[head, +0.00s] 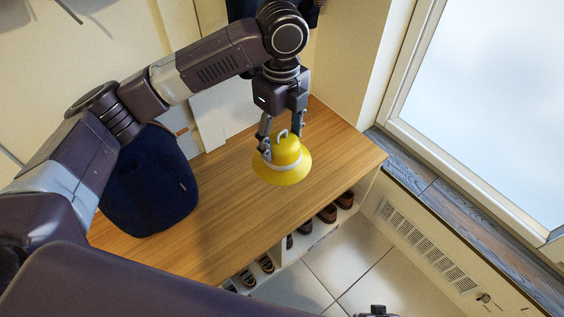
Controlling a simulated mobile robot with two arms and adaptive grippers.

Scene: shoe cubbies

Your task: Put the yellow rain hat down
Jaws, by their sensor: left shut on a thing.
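The yellow rain hat (288,155) has a wide brim, a pale band and a small grey loop on top. It is upright over the right part of the wooden bench top (240,225). My left gripper (280,146) comes down from above and is shut on the hat, its fingers at the crown. I cannot tell whether the brim touches the bench or hangs just above it.
A dark blue bag (150,185) stands on the bench at the left. Several shoes (327,213) sit in cubbies under the bench top. A window (490,100) and a vented panel (428,245) are at the right. Bare wood lies between bag and hat.

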